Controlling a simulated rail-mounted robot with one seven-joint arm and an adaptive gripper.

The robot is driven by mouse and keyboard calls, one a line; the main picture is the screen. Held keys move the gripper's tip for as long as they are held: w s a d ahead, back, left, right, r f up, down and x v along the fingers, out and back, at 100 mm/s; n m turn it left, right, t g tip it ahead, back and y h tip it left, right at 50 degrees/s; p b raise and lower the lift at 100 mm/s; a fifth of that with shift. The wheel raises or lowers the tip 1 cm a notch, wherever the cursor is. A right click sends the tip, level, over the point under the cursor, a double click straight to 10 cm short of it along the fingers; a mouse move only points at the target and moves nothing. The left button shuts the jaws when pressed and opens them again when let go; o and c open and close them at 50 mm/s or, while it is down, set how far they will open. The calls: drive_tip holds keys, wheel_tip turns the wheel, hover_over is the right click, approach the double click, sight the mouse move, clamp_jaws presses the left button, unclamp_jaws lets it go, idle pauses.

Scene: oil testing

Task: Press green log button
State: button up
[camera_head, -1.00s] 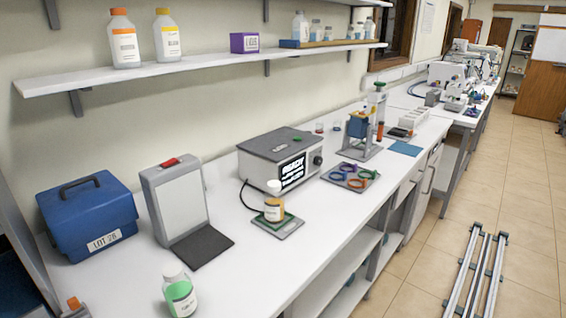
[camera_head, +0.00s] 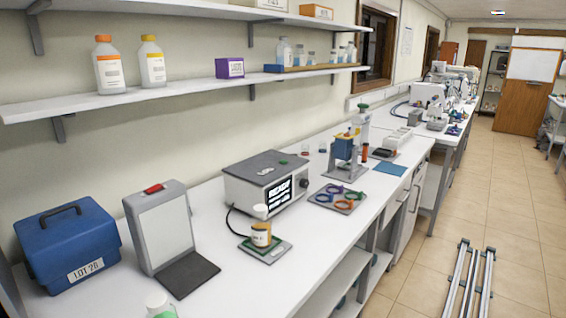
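A grey instrument box (camera_head: 265,180) with a lit dark display (camera_head: 287,191) stands mid-bench; the display seems to read "READY" above smaller lines. A small green spot (camera_head: 284,162) shows on its top, possibly a button; I cannot tell whether it is the log button. A dark round knob (camera_head: 304,183) is on its right side. A white-capped bottle with amber contents (camera_head: 261,234) stands on a grey plate with a green pad (camera_head: 265,250) in front of the box. My gripper is not in view.
A blue case marked LOT (camera_head: 68,245) and an upright light panel with a red top piece (camera_head: 161,228) stand left. A green-labelled bottle (camera_head: 158,304) is cut off at the bottom. Coloured rings (camera_head: 338,198) and a stand (camera_head: 345,160) are right. A shelf (camera_head: 190,90) overhangs behind.

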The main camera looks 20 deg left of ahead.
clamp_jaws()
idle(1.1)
